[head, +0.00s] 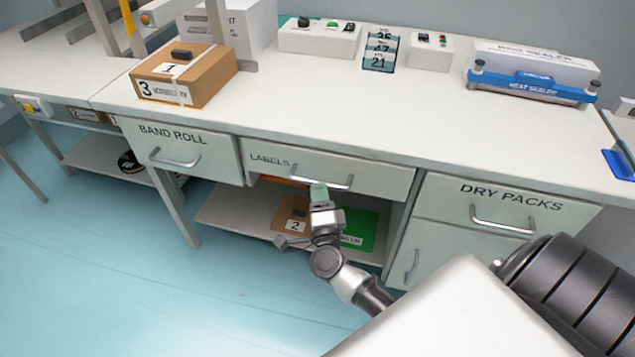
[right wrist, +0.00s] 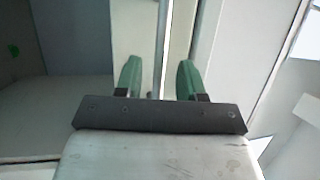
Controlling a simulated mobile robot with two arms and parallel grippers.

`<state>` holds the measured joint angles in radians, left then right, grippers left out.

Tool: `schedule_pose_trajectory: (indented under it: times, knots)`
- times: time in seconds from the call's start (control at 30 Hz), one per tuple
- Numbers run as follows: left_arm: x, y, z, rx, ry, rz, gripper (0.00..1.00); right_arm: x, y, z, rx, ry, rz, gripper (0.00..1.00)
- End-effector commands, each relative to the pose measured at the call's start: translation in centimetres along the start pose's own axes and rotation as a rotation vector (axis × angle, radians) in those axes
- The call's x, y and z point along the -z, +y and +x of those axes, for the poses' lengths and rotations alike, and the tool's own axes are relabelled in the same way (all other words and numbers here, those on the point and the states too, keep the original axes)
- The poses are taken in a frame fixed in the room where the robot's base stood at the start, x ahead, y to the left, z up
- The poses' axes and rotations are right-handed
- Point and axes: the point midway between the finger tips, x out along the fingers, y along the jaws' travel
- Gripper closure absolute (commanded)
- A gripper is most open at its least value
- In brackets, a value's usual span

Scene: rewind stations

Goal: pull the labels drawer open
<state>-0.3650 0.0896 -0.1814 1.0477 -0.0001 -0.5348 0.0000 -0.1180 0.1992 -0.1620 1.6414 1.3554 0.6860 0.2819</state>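The labels drawer (head: 375,178) is the wide, shallow grey drawer in the middle of the bench, marked LABELS. Its front looks about in line with its neighbours, so it appears shut. Its bar handle (head: 335,184) is partly hidden by my right gripper (head: 319,190), which reaches up to it from below. In the right wrist view the two green fingers of my right gripper (right wrist: 159,80) stand apart. A pale upright bar (right wrist: 162,45), seemingly the handle, shows between them, with gaps on both sides. My left gripper is not in view.
The band roll drawer (head: 190,138) is on the left and the dry packs drawer (head: 505,192) on the right. Below, a shelf holds a brown box (head: 290,213) and a green item (head: 361,228). The floor in front looks clear at left.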

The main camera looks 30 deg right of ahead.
Motion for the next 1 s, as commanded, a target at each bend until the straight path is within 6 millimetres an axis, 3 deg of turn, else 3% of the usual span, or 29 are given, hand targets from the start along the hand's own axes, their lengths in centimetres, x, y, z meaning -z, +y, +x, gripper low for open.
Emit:
schedule_pose_trajectory:
  times: [0.2,0.57,0.67,0.83,1.0]
  knots:
    - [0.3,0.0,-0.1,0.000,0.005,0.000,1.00,0.0,0.0,2.9,0.001,0.000,-0.001,0.61]
    - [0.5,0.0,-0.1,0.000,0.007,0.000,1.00,0.0,0.0,3.5,0.000,0.000,0.000,0.61]
    - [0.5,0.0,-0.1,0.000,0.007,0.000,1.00,0.0,0.0,3.5,0.000,0.000,0.000,0.72]
    - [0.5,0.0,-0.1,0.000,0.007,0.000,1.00,0.0,0.0,3.5,0.000,0.000,0.000,0.98]
    - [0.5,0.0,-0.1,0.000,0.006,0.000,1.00,0.0,0.0,3.5,0.000,0.000,0.000,1.00]
